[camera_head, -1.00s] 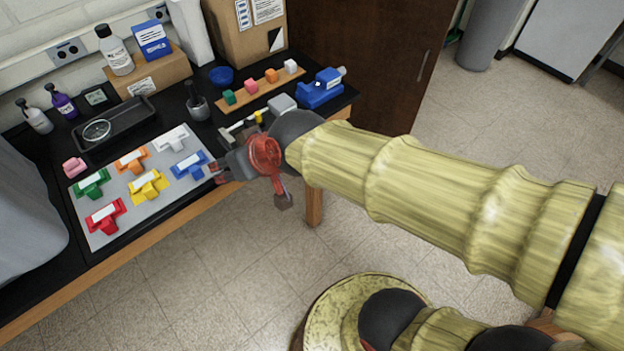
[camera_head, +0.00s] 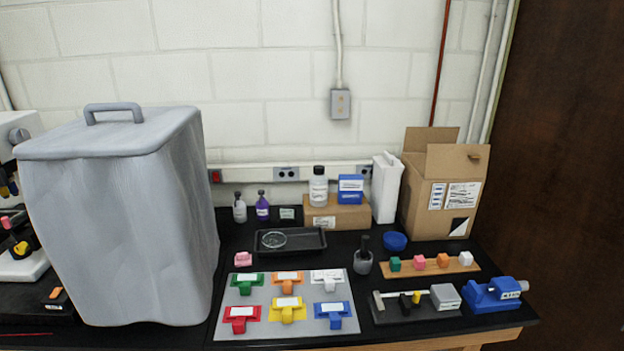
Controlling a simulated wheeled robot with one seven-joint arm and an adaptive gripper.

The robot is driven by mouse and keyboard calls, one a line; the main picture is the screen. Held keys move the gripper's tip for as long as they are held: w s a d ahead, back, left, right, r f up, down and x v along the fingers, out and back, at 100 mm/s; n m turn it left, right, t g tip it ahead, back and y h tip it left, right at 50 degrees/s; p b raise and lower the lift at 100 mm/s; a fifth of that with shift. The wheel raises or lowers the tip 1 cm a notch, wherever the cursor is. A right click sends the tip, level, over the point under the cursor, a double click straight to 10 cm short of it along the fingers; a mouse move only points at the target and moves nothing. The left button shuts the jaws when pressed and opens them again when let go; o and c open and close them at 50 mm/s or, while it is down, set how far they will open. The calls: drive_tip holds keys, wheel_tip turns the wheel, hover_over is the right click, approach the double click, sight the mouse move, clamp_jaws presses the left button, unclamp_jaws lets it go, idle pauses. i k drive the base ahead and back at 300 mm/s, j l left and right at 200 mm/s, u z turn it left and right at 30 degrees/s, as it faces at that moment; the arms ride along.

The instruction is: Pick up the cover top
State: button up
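A large grey cover (camera_head: 130,230) stands on the left part of the black bench. Its top (camera_head: 115,138) is a grey lid-like surface with a slight overhanging rim. A grey arched handle (camera_head: 113,108) rises from the top. The cover stands upright, and its sides look draped and slightly wavy. I cannot tell whether the top is a separate piece from the body. What is under the cover is hidden. My gripper and arm are not in view.
A white instrument (camera_head: 22,255) stands close to the cover's left. A grey board (camera_head: 240,328) with several coloured T-shaped pieces lies to its right. Bottles, a black tray (camera_head: 290,250), a cardboard box (camera_head: 442,190) and a blue device (camera_head: 492,295) stand further right. The wall is behind.

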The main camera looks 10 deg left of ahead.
sight(113, 130)
drive_tip(key=u, duration=1.7)
drive_tip(key=i+j+z, duration=0.25)
drive_tip(key=i, duration=0.2)
drive_tip(key=i+j+z, duration=0.25)
drive_tip(key=i, duration=0.2)
